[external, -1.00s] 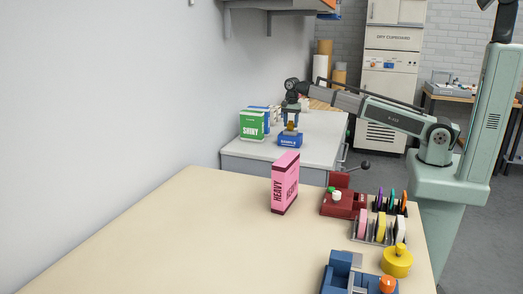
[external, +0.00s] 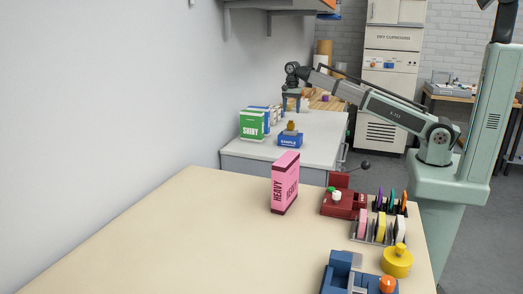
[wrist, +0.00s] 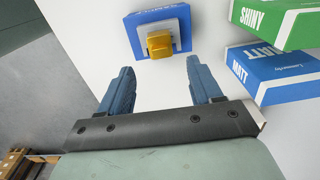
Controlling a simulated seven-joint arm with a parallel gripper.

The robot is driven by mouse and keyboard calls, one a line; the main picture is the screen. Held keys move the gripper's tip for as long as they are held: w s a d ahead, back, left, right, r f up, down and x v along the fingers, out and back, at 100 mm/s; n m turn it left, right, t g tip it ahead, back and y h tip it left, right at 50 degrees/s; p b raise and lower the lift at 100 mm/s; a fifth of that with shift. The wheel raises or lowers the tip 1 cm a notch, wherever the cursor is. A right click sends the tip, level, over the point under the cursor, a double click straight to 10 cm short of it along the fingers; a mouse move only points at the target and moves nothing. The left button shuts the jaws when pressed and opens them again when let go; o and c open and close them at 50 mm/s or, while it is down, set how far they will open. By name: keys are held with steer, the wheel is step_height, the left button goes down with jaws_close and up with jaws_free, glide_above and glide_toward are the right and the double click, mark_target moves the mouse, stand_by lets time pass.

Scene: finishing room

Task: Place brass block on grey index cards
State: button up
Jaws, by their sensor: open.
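The brass block (external: 291,126) sits on top of a small grey stack, which looks like the grey index cards (wrist: 177,24), on a blue box (external: 289,141) on the far grey bench. In the wrist view the brass block (wrist: 159,45) rests within the grey top, over the blue box (wrist: 150,17). My gripper (external: 291,107) is above the block and apart from it. In the wrist view my gripper (wrist: 159,74) has its two blue fingers wide apart, with only bare bench between them.
Green (external: 252,124) and blue boxes stand left of the block on the bench. A pink box (external: 285,182), a dark red device (external: 342,201), tape rolls (external: 380,226) and a yellow weight (external: 397,262) stand on the near table. Its left part is clear.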

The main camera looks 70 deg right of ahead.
steer(key=shift+r, duration=2.15)
